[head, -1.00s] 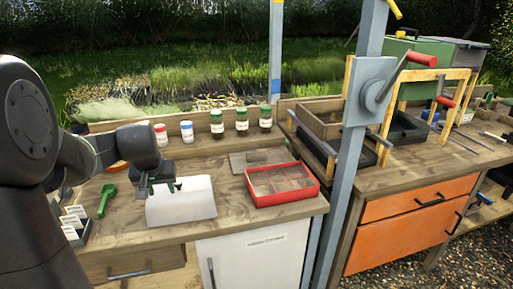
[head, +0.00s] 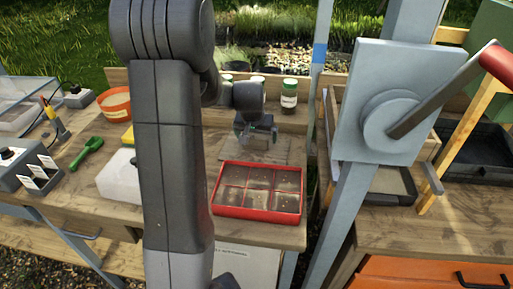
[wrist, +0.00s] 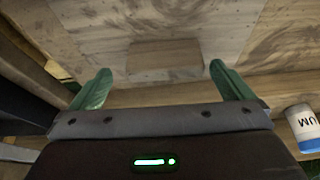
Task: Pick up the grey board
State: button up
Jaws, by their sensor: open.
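The grey board lies flat on the wooden bench, behind the red divided tray (head: 257,192). In the head view it is hard to tell from the bench top and is partly hidden by my gripper (head: 257,134). In the wrist view a flat rectangular grey-brown piece, which looks like the board (wrist: 165,58), lies ahead of and between the fingertips. My gripper (wrist: 158,76) is open, with its two green fingers wide apart and nothing between them. It hangs above the bench over the board's area, apart from it.
Jars stand on the back ledge, one with a green lid (head: 289,93); a blue-and-white jar (wrist: 304,127) is near my gripper's right side. A grey post (head: 352,200) rises right.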

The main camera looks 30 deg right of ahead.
aim_at(255, 137)
jog(key=shift+w+x, duration=0.15)
jog(key=shift+x, duration=0.85)
jog(key=shift+w+x, duration=0.15)
jog(key=shift+x, duration=0.9)
jog(key=shift+a, duration=0.15)
jog(key=c, duration=0.9)
jog(key=shift+r, duration=0.1)
